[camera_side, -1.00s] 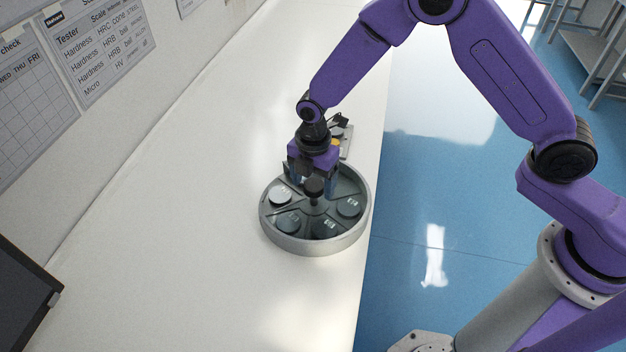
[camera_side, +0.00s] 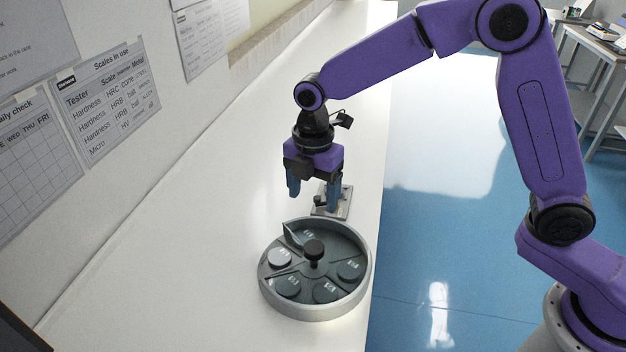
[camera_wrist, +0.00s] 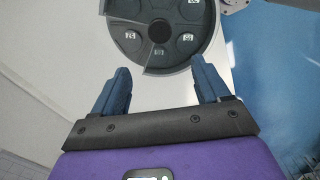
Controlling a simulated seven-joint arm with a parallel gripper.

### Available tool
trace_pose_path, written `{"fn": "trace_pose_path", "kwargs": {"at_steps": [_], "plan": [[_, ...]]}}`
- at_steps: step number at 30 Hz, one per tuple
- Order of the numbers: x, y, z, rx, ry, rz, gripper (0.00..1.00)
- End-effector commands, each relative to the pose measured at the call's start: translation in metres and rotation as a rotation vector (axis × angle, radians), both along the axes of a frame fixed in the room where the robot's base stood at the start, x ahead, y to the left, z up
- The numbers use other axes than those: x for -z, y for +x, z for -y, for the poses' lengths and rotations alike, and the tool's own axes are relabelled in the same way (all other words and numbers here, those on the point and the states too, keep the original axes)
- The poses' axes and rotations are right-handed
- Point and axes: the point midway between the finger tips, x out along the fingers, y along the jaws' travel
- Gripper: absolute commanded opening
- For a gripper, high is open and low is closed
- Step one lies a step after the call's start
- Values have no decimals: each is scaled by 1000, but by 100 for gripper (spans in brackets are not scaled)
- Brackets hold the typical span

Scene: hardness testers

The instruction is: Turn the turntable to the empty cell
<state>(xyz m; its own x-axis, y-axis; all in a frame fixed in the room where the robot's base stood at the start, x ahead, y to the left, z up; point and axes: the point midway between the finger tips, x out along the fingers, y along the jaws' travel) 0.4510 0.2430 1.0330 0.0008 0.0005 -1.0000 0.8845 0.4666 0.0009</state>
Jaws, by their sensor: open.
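The turntable (camera_side: 317,311) is a round grey tray on the white bench, split into cells by thin dividers. A black knob (camera_side: 314,249) stands at its centre. Several grey discs with small labels lie in the cells, such as a front disc (camera_side: 287,287) and a right disc (camera_side: 350,270). A pale wedge (camera_side: 292,235) rises at the back left rim. I cannot tell clearly which cell is empty. My gripper (camera_side: 313,197) is open and empty, above and behind the turntable, clear of the knob. In the wrist view, the knob (camera_wrist: 160,32) lies beyond the open fingers (camera_wrist: 164,72).
A small metal plate (camera_side: 345,202) with a dark part lies just behind the turntable. The bench's right edge runs close to the turntable, with blue floor beyond. Paper sheets (camera_side: 105,98) hang on the left wall. The bench (camera_side: 190,270) left of the turntable is clear.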

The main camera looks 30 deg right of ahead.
Motion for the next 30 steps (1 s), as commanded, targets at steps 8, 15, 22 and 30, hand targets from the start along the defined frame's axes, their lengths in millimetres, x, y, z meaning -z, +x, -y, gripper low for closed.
{"fn": "trace_pose_path", "kwargs": {"at_steps": [8, 15, 22, 30], "plan": [[-24, 0, -1, -1, 0, 1, 75], [-25, 0, 0, -1, 0, 0, 75], [-25, 0, 0, 0, 0, 0, 75], [-35, -28, 12, 95, 3, 3, 75]]}}
